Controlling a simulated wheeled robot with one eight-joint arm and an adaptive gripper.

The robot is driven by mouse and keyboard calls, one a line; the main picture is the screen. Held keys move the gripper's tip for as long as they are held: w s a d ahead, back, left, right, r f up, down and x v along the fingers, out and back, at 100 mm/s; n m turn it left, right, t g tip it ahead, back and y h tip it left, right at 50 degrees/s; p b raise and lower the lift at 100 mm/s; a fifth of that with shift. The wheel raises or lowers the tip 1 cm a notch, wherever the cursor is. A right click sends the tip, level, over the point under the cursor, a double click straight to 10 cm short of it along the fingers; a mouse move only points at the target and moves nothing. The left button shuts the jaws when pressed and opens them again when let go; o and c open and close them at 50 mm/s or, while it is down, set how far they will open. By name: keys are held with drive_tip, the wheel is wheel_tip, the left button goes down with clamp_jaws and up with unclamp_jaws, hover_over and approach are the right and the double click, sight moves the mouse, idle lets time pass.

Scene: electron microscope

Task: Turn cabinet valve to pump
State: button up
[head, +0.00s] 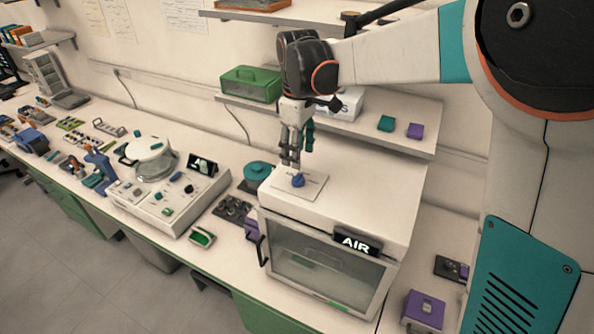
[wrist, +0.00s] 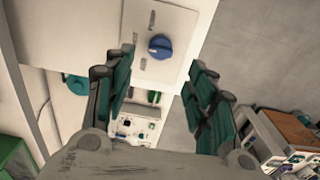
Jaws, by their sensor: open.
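The cabinet valve is a blue knob (head: 298,181) on a white plate (head: 312,188) on top of the white cabinet (head: 385,215). The cabinet has a glass front and a sign reading "AIR". In the wrist view the blue knob (wrist: 160,46) sits beyond the fingertips, roughly between them, with small lettering on the plate around it that I cannot read clearly. My gripper (head: 290,165) points down just above the knob in the head view. Its teal-padded fingers (wrist: 163,70) are spread apart in the wrist view, with nothing between them and no visible contact with the knob.
A wall shelf behind the cabinet holds a green box (head: 250,84) and small teal and purple blocks (head: 415,130). A white device with a round lid (head: 150,149) stands left of the cabinet. A purple box (head: 424,310) lies at the right. Space above the cabinet top is mostly clear.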

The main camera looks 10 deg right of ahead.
sight(298, 176)
wheel_tip(298, 176, down, 8)
idle(0.4)
drive_tip(key=c, duration=1.1)
